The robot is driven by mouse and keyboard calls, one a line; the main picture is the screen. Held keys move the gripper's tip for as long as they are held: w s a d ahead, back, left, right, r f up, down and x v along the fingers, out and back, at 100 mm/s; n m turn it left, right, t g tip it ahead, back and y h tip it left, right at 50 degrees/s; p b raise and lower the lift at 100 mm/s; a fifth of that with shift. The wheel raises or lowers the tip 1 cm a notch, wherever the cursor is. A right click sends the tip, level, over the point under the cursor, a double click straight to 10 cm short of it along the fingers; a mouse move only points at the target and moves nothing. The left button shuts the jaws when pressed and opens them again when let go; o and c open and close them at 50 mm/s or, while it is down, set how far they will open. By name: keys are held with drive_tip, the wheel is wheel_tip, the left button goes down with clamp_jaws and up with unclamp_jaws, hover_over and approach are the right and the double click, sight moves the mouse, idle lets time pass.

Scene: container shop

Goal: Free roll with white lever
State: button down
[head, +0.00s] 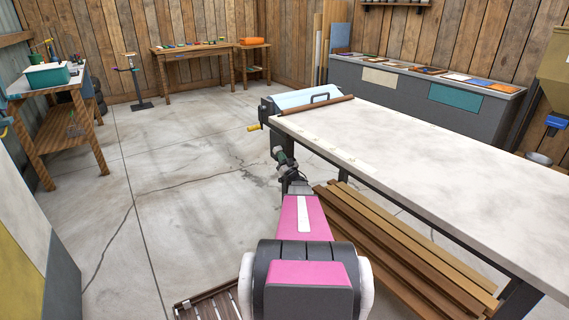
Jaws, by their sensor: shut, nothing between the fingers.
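A yellow grip (253,127) sticks out at the machine's left. I cannot make out a white lever. My gripper (278,153) is at the end of my pink arm, beside the table's left end, below and apart from the machine. It is small and dark here, shut and empty.
Brown planks (400,250) lie below the table. A grey counter (420,95) with coloured panels stands behind it. A wooden workbench (60,125) with a teal box (48,76) is at left. The concrete floor between is mostly clear. A slatted crate (208,303) is near my base.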

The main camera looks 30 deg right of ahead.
sight(278, 149)
drive_tip(key=shift+w+r, duration=0.1)
drive_tip(key=shift+w, duration=0.1)
drive_tip(key=shift+w+a+r+g, duration=0.15)
drive_tip(key=shift+w+r+g, duration=0.65)
drive_tip(key=shift+r+g, duration=0.3)
drive_tip(key=shift+w+r+g, duration=0.2)
drive_tip(key=shift+w+g, duration=0.25)
drive_tip(key=shift+g, duration=0.2)
drive_tip(key=shift+w+r+g, duration=0.15)
drive_tip(key=shift+w+g, duration=0.3)
drive_tip(key=shift+g, duration=0.2)
